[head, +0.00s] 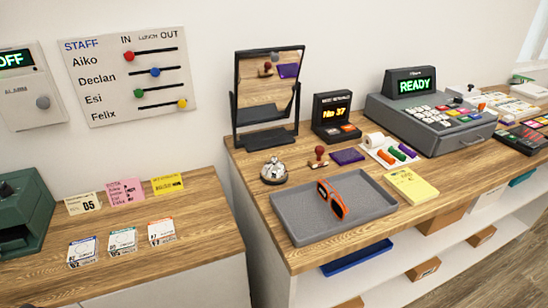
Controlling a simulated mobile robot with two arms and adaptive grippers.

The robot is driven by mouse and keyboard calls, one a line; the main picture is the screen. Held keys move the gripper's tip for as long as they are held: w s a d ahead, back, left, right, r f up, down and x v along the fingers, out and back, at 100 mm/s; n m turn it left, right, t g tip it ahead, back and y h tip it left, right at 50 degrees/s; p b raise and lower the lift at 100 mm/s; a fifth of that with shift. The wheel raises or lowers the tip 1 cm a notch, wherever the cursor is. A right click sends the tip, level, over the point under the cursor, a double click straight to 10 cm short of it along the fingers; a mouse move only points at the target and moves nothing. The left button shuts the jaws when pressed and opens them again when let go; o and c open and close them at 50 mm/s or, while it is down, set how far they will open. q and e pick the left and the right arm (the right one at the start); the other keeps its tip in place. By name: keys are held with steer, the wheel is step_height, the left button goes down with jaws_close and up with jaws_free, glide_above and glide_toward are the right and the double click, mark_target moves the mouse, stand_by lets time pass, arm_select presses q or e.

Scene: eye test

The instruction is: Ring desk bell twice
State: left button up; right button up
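The desk bell (274,171) is a silver dome on a dark base. It stands upright near the left end of the right-hand wooden counter (266,215), in front of a framed mirror and behind the grey tray. Nothing touches its top. Neither of my grippers shows in the head view.
A grey tray (290,222) with orange glasses (332,198) lies in front of the bell. A stamp (318,156) and purple pad (347,156) are right of it, the mirror (268,90) behind. A gap separates the lower left counter (200,215). A cash register (425,115) stands further right.

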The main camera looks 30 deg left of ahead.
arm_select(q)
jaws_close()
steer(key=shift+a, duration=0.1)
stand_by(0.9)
